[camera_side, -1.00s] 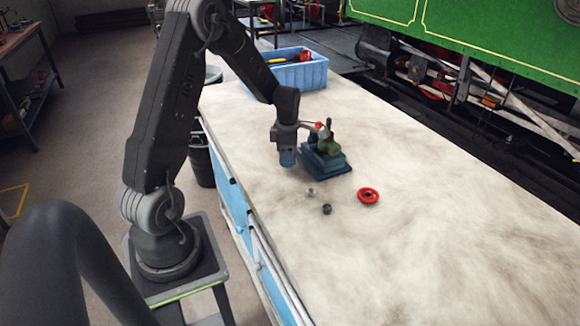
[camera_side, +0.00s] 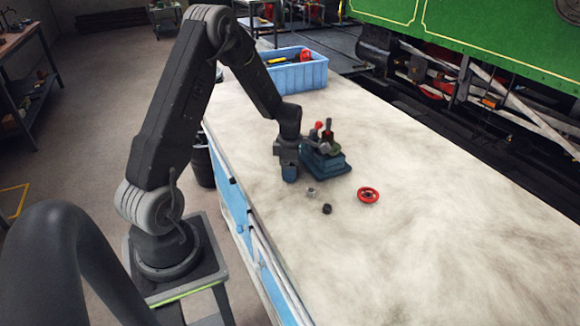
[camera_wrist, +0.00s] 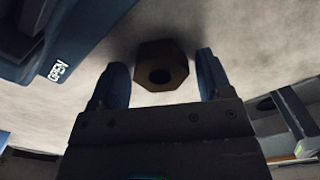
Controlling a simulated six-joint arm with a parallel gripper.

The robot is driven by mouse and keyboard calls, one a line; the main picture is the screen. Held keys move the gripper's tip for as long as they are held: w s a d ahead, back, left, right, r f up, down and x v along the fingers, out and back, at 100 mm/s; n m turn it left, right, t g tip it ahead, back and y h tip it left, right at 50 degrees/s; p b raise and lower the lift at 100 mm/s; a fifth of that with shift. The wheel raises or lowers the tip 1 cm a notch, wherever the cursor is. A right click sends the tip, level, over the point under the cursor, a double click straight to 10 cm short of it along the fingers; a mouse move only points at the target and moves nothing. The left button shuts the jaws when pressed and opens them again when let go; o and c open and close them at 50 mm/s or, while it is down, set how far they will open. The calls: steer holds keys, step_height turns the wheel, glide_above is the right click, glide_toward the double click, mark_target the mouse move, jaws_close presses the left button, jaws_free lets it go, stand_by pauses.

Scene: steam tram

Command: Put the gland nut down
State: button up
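The gland nut (camera_wrist: 160,72), a brownish hexagon with a dark hole, shows in the wrist view between the two blue fingers of my gripper (camera_wrist: 162,66). A gap shows on each side of it, so the fingers are open and not clamping it. It appears to lie on the pale bench top, though its underside cannot be seen. In the side view my gripper (camera_side: 290,178) points down, low over the bench at the left of the blue vice (camera_side: 326,164). The nut cannot be made out there, hidden by my gripper.
A small silvery part (camera_side: 311,192), a dark nut-like part (camera_side: 327,209) and a red handwheel (camera_side: 368,195) lie in front of the vice. A valve body with upright parts (camera_side: 328,138) sits in the vice. A blue crate (camera_side: 300,75) stands behind. The bench's right side is clear.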

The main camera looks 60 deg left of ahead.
steer(key=shift+o, duration=0.7)
step_height(320, 180, up, 12)
steer(key=d+r+m+t, duration=0.1)
steer(key=d+r+m, duration=0.5)
steer(key=d, duration=0.1)
steer(key=s+d+r+m+t, duration=0.2)
steer(key=s+d+m, duration=0.6)
steer(key=m, duration=0.4)
steer(key=s+d+r+m+t, duration=0.2)
steer(key=s+d+r+m, duration=0.3)
steer(key=s+d+m, duration=0.3)
steer(key=d+m, duration=0.2)
steer(key=m, duration=0.2)
steer(key=shift+r+t, duration=0.25)
steer(key=shift+t, duration=0.05)
